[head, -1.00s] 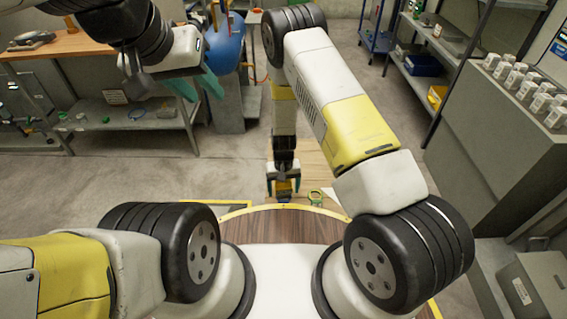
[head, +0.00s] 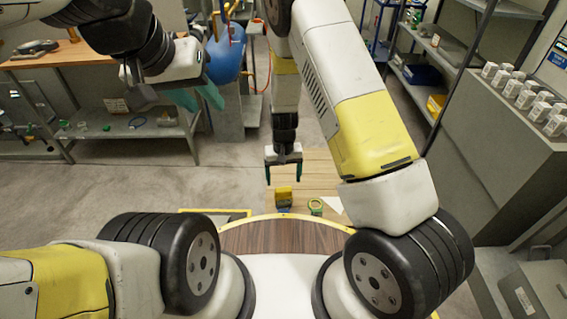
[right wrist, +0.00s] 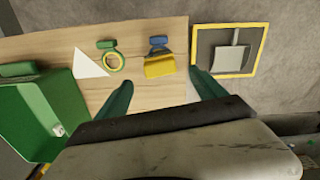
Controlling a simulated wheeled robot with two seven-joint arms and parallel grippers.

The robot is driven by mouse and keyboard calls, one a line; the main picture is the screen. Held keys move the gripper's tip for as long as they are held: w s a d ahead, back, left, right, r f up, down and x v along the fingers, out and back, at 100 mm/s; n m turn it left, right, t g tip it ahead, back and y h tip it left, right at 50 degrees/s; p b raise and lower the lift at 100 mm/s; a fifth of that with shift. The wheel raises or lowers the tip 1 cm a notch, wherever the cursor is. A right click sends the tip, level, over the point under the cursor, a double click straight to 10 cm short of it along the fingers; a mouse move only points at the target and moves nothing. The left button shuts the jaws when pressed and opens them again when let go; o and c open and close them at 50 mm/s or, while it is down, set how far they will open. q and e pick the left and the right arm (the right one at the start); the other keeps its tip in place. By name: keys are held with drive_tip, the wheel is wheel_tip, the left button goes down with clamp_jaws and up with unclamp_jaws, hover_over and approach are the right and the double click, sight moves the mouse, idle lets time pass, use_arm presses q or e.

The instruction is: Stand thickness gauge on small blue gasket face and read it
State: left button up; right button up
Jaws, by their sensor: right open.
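A yellow block-shaped piece (head: 283,192), probably the thickness gauge, is on the wooden board near my base. A blue part (right wrist: 158,42) shows at its far end in the right wrist view, where the yellow piece (right wrist: 159,67) also shows. I cannot tell whether the blue part is the gasket or part of the gauge, and no reading is legible. My right gripper (head: 284,170) is open and empty, above and behind the yellow piece, apart from it. Its fingers also frame the right wrist view (right wrist: 162,90). My left gripper (head: 198,97) appears open and empty at upper left.
A green ring (head: 316,206) lies right of the yellow piece, with a white triangle (right wrist: 91,64) beside it. The right wrist view shows a green bin (right wrist: 20,112) at left and a scoop-like tool (right wrist: 231,58) on a yellow-edged mat (right wrist: 262,38) at right.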

drive_tip(key=s+d+r+t+y, duration=0.1)
drive_tip(key=s+d+r, duration=0.15)
drive_tip(key=r, duration=1.15)
drive_tip(key=s+d+r+t+y, duration=0.1)
drive_tip(key=d+r+t+y, duration=0.15)
drive_tip(key=r, duration=1.15)
drive_tip(key=s+d+r+t, duration=0.1)
drive_tip(key=s+d+r, duration=0.3)
drive_tip(key=s+r, duration=0.2)
drive_tip(key=s+d+r+m+t+h, duration=0.1)
drive_tip(key=s+d+r, duration=0.4)
drive_tip(key=s, duration=0.5)
wheel_tip(320, 180, up, 2)
drive_tip(key=shift+d+r+t, duration=0.1)
drive_tip(key=shift+d+t, duration=0.05)
drive_tip(key=shift+t, duration=0.2)
